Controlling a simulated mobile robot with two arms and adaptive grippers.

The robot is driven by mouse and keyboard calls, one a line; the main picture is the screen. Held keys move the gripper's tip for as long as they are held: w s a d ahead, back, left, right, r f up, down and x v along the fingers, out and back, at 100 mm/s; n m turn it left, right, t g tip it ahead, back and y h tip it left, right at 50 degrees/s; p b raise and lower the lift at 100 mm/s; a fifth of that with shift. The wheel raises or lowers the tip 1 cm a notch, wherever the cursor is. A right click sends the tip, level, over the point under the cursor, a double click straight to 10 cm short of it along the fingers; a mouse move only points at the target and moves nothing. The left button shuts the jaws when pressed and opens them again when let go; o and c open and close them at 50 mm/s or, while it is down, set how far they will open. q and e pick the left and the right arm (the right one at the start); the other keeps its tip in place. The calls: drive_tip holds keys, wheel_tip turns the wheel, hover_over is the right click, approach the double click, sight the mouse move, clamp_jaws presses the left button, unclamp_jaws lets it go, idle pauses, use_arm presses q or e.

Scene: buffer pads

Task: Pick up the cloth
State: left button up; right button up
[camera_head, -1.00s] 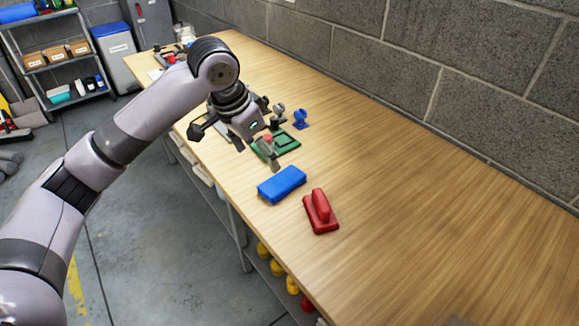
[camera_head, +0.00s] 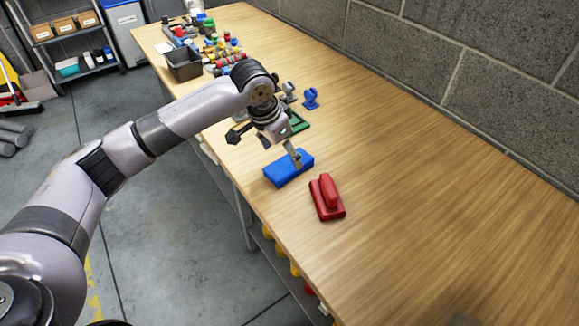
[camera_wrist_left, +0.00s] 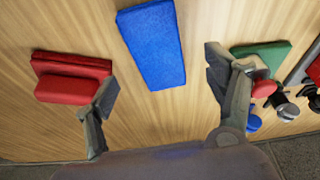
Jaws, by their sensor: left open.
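The cloth appears to be the blue, flat, oblong pad (camera_head: 283,174) on the wooden bench, near its front edge. It also shows in the left wrist view (camera_wrist_left: 154,45), at the top between my fingers. My left gripper (camera_head: 267,147) is open and empty, above the bench at the pad's far side. One finger overlaps the pad in the head view; I cannot tell if they touch. In the wrist view the open fingers (camera_wrist_left: 160,80) stand on either side of the pad's line. My right gripper is not in view.
A red block with a handle (camera_head: 328,196) lies close beside the blue pad. A green plate (camera_head: 298,122) and a blue stand (camera_head: 311,98) are beyond it. A dark bin (camera_head: 184,65) and small parts crowd the far end. The near right bench is clear.

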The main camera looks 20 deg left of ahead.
sight(289, 163)
use_arm(q)
drive_tip(key=x, duration=0.4)
drive_tip(key=shift+d+f, duration=0.2)
drive_tip(key=shift+f, duration=0.35)
drive_tip(key=c, duration=1.3)
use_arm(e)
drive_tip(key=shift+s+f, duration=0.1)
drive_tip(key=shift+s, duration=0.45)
use_arm(q)
drive_tip(key=shift+o, duration=0.2)
wheel_tip(289, 163, up, 20)
drive_tip(key=shift+p, duration=0.4)
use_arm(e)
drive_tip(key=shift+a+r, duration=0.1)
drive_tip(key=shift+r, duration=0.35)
